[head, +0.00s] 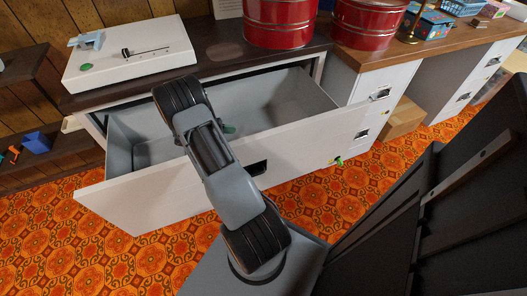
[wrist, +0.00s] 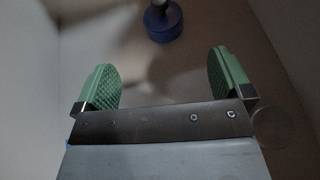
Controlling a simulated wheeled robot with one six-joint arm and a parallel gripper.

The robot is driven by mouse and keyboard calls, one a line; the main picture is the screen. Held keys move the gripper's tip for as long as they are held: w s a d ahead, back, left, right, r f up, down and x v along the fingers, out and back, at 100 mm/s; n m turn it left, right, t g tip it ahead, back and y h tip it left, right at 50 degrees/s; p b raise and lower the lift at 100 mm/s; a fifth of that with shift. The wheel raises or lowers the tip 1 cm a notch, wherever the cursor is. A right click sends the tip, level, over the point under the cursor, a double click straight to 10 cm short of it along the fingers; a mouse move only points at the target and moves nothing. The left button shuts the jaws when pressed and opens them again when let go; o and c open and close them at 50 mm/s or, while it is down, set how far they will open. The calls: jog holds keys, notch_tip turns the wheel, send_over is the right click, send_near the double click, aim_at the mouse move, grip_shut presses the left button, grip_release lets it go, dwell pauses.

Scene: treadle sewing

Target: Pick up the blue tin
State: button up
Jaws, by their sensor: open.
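A small round blue object (wrist: 163,24), likely the blue tin, lies on the drawer floor at the top of the wrist view. A dark knob-like piece shows on it. My gripper (wrist: 162,68) is open and empty, with green ridged pads apart. The object is beyond the fingertips, roughly centred between them and not touching. In the head view my arm reaches into the pulled-out drawer (head: 180,206); one green pad (head: 229,129) shows beside the arm. The blue object does not show in the drawer there, where my arm covers part of the inside.
The drawer's walls surround my gripper. A patterned blue box (head: 432,25) is on the right desk. A blue container (head: 36,142) sits on the left shelf.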

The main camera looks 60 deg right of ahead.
jog(key=b+x, duration=0.1)
jog(key=x, duration=0.6)
jog(key=shift+f+b, duration=0.25)
jog(key=shift+b, duration=0.05)
jog(key=shift+b+x, duration=1.2)
jog(key=shift+x, duration=2)
jog(key=shift+s+r, duration=0.15)
jog(key=shift+c, duration=0.2)
jog(key=c, duration=1)
